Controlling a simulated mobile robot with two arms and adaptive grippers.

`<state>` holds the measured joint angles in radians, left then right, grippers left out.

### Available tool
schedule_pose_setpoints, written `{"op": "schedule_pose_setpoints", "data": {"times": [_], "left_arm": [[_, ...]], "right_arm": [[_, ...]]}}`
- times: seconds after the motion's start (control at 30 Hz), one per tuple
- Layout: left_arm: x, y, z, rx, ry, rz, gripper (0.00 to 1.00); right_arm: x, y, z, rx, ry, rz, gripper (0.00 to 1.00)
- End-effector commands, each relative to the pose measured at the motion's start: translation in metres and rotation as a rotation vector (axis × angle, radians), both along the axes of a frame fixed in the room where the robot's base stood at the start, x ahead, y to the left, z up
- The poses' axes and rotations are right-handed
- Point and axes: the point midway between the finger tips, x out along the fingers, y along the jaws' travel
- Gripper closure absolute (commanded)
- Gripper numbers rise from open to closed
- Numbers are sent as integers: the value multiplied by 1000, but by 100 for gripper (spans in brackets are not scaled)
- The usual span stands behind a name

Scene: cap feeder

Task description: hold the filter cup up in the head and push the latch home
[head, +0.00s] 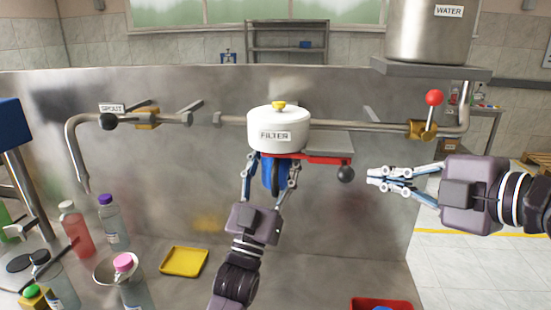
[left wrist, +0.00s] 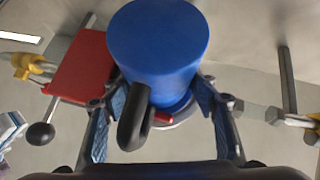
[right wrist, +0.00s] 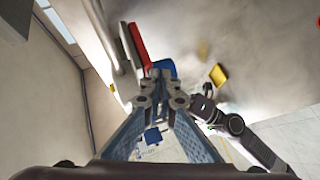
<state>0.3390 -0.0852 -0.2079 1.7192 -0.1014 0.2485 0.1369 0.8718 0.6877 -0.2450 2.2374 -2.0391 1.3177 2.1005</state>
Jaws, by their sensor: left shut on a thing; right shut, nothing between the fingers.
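The white filter head (head: 278,130), labelled FILTER with a yellow knob on top, sits on the pipe. The blue filter cup (head: 270,176) is beneath it, upright; it also shows in the left wrist view (left wrist: 158,45) with a black handle (left wrist: 133,122). My left gripper (head: 272,165) is shut around the cup from below. The red latch (head: 315,159) sticks out to the right under the head and ends in a black ball (head: 345,174). My right gripper (head: 374,178) is shut and empty, just right of the ball and apart from it. The cup's top rim is hidden.
A valve with a red ball (head: 433,98) and the water tank (head: 432,35) are at the right. The spout (head: 75,135) is at the left. Bottles, a yellow tray (head: 184,261) and a red tray (head: 381,304) are below. The space between the latch and floor is open.

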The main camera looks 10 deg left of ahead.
Motion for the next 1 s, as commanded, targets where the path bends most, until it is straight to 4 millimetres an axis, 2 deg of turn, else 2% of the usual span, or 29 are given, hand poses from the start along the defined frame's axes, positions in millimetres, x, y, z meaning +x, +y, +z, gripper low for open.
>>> {"op": "schedule_pose_setpoints", "data": {"times": [0.07, 0.1, 0.27, 0.67, 0.77, 1.0], "left_arm": [[-1, 0, 1, -1, -3, 0, 100], [-1, 0, 1, -1, -3, 0, 45], [0, 0, 1, -1, -3, 0, 27], [-4, 1, -6, 1, 3, 0, 26], [-13, 4, -15, 1, 3, 0, 26], [-49, 12, -48, 2, 4, 1, 26]], "right_arm": [[0, 0, 0, 0, 0, 0, 100], [0, 0, 0, 0, 0, 0, 100], [0, 0, 0, 0, 0, 0, 100], [0, 0, 0, 0, 0, 0, 100], [0, 0, 0, 0, 0, 0, 100], [0, 0, 0, 0, 0, 0, 100]]}}
